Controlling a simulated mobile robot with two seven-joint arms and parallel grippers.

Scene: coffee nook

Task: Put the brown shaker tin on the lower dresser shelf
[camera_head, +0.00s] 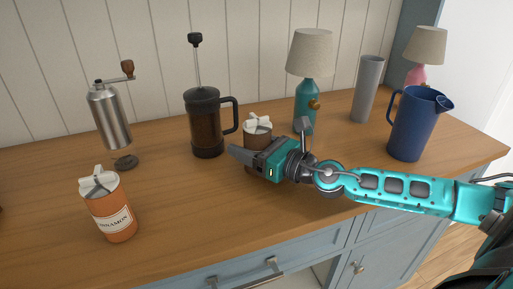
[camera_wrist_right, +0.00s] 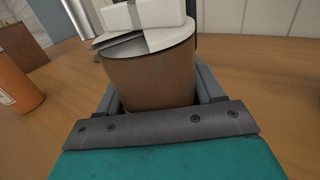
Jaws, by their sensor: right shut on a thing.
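The brown shaker tin (camera_head: 258,128) with a white and grey top stands upright on the wooden dresser top, partly hidden behind my right gripper (camera_head: 243,154). In the right wrist view the tin (camera_wrist_right: 150,78) sits between the two fingers, and the gripper is shut on it. Whether its base touches the wood is hidden. Below the drawer front, a pale opening (camera_head: 322,272) in the blue dresser shows at the bottom edge; its shelf is mostly out of view. My left gripper is not in view.
An orange cinnamon tin (camera_head: 112,212) stands at the front left. A steel grinder (camera_head: 110,118), a French press (camera_head: 205,125), a teal lamp (camera_head: 306,100), a grey cylinder (camera_head: 367,90) and a blue pitcher (camera_head: 415,125) stand around. The front middle of the top is clear.

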